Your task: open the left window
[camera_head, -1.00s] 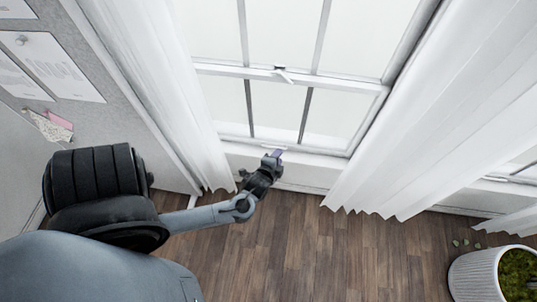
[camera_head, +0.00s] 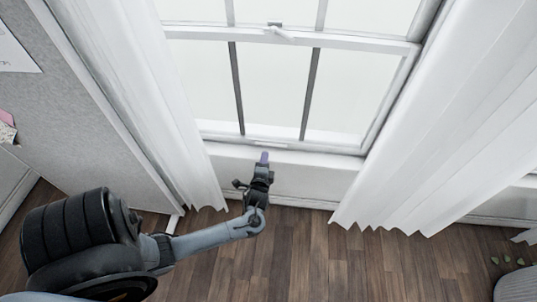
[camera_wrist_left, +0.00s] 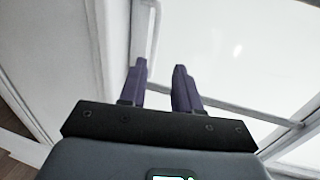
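The left window (camera_head: 270,90) has a white frame and stands between two curtains. A white latch (camera_head: 280,32) is on its middle rail, and a small pale strip (camera_head: 270,144) is on its bottom rail. The lower sash looks down against the sill. My left gripper (camera_head: 264,157) is just below and in front of that bottom rail. In the left wrist view its two purple fingers (camera_wrist_left: 160,72) are apart with nothing held between them. White window bars (camera_wrist_left: 255,112) lie beyond them. Whether the fingers touch the window I cannot tell. My right gripper is out of view.
A white curtain (camera_head: 135,85) hangs left of the window and another (camera_head: 460,110) hangs right of it. A grey partition (camera_head: 85,110) stands at the left. The wood floor (camera_head: 310,260) is clear below the window. A planter edge (camera_head: 517,284) shows at lower right.

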